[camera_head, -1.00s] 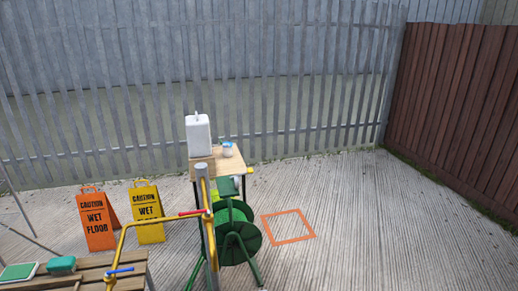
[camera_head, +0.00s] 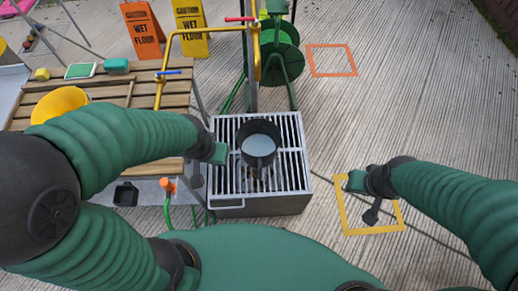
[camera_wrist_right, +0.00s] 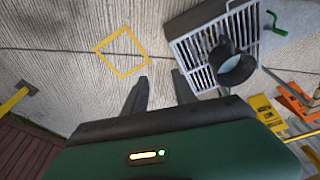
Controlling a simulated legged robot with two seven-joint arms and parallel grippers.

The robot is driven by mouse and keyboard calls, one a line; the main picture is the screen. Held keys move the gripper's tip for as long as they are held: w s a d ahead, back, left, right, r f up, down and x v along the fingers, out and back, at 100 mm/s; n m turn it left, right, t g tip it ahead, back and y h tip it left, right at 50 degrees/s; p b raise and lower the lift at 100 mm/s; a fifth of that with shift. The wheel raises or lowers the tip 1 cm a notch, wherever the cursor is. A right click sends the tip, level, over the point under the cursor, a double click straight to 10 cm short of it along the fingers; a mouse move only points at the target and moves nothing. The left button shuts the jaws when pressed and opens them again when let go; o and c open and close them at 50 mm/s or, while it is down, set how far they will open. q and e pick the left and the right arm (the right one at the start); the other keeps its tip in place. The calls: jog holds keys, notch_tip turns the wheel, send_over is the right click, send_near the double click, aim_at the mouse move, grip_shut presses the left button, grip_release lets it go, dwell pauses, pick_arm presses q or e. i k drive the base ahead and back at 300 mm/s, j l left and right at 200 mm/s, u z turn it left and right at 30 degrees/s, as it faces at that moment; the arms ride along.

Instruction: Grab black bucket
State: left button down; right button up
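The black bucket (camera_head: 260,129) stands upright on a metal slatted grate (camera_head: 291,190), with pale, liquid-like contents inside. The bucket (camera_wrist_right: 221,56) also shows at the upper right of the right wrist view. My left gripper (camera_head: 207,163) is just left of the bucket, apart from it, over the grate's left edge. Its fingers are too unclear to tell whether they are open. My right gripper (camera_head: 366,196) is right of the grate, over a yellow square outline (camera_head: 349,232) on the ground. In the right wrist view its two fingers (camera_wrist_right: 160,92) are apart and empty.
Yellow piping (camera_head: 205,31) and a green hose reel (camera_head: 284,62) stand behind the grate. A tap with an orange fitting (camera_head: 168,184) is near my left gripper. Ground on the right is mostly clear.

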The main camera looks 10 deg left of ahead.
aim_at(258, 140)
jog(key=j+u, duration=0.3)
jog(key=u, duration=0.2)
jog(key=i+j+u, duration=0.15)
jog(key=u, duration=0.35)
jog(key=i+j, duration=0.05)
